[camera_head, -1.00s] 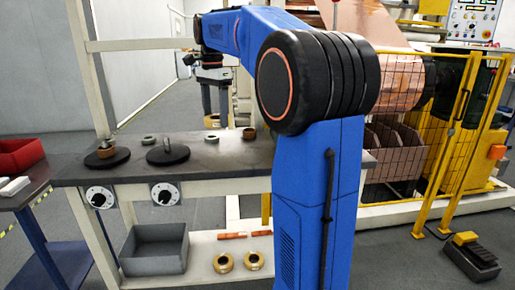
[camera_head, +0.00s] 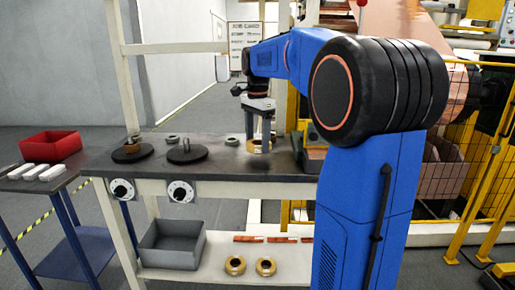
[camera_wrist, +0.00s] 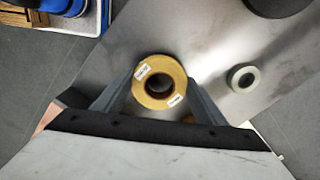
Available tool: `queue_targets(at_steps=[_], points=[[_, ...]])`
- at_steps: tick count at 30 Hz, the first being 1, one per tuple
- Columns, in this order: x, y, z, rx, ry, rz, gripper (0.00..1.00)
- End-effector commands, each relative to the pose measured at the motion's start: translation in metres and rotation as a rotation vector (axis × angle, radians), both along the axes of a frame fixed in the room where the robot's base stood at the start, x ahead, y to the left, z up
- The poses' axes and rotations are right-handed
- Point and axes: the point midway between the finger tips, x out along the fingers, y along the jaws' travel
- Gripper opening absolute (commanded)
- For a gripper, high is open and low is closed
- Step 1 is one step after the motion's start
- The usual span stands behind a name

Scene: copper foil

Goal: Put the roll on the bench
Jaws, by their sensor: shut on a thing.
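A gold-brown roll (camera_wrist: 146,96) with white labels sits between the two fingers of my gripper (camera_wrist: 160,92) in the wrist view. My gripper (camera_head: 261,138) is shut on it, low over the right part of the grey bench (camera_head: 210,160) in the head view. There the roll (camera_head: 257,149) shows at the fingertips, at about the height of the bench top. I cannot tell whether it touches the bench.
A grey ring (camera_head: 232,140) lies left of the roll. Two dark discs (camera_head: 187,157) with posts stand further left on the bench. Yellow fencing (camera_head: 490,175) stands at right.

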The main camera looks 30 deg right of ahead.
Motion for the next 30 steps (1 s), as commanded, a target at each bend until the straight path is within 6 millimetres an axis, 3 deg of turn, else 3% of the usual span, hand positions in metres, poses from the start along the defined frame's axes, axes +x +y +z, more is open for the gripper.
queue_targets(at_steps=[6, 17, 18, 20, 30], points=[[0.0, 0.0, -0.027, 0.0, 0.001, 0.0, 0.42], [0.0, 0.0, -0.03, 0.0, 0.001, 0.0, 0.42], [0.0, 0.0, -0.03, 0.0, 0.001, 0.0, 0.67], [0.0, 0.0, -0.03, 0.0, 0.001, 0.0, 0.82], [0.0, 0.0, -0.029, 0.0, 0.0, 0.0, 0.84]])
